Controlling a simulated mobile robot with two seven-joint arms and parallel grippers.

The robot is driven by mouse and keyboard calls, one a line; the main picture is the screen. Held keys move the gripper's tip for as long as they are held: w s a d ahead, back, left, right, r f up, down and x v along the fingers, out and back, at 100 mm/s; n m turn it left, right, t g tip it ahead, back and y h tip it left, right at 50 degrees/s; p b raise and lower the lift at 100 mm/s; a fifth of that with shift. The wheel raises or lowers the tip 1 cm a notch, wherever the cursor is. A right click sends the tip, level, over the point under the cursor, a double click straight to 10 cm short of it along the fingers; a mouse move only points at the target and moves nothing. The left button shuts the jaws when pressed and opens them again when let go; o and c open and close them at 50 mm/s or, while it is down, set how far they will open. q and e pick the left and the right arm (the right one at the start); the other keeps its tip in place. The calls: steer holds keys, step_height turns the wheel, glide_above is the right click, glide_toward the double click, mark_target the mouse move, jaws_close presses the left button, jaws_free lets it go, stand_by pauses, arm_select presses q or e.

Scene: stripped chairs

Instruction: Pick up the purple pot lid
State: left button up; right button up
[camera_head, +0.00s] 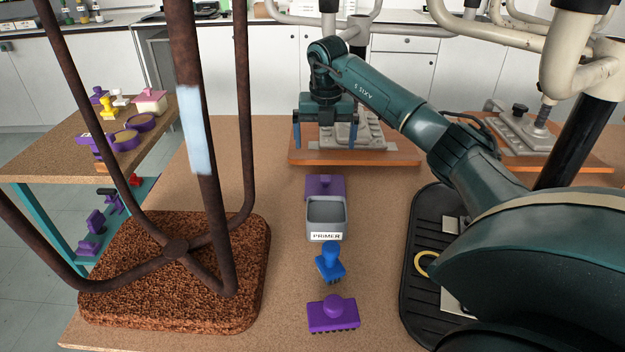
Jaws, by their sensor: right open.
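A purple square piece with a small raised knob, which looks like the pot lid (325,187), lies on the workbench directly behind a grey open pot labelled PRIMER (326,218). The pot hides its near edge. My right gripper (325,143) points down beyond the lid, over a wooden board with a grey metal fixture. My left gripper is not in view.
A blue brush (330,262) and a purple brush-like block with a knob (333,314) lie in front of the pot. A rusty chair frame (186,100) stands on a coarse brown block (110,290) at left. A black tray (425,230) lies at right under my arm.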

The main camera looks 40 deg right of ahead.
glide_above(325, 177)
steer(key=f, duration=0.6)
steer(key=shift+s+a+f, duration=0.1)
steer(key=shift+s+a, duration=0.1)
steer(key=shift+s, duration=0.05)
steer(key=f, duration=0.6)
steer(key=shift+w+d+f, duration=0.25)
steer(key=shift+w+d, duration=0.05)
steer(key=c, duration=0.6)
steer(key=shift+r, duration=0.1)
steer(key=shift+c, duration=0.2)
step_height(325, 177, up, 10)
steer(key=shift+f, duration=0.1)
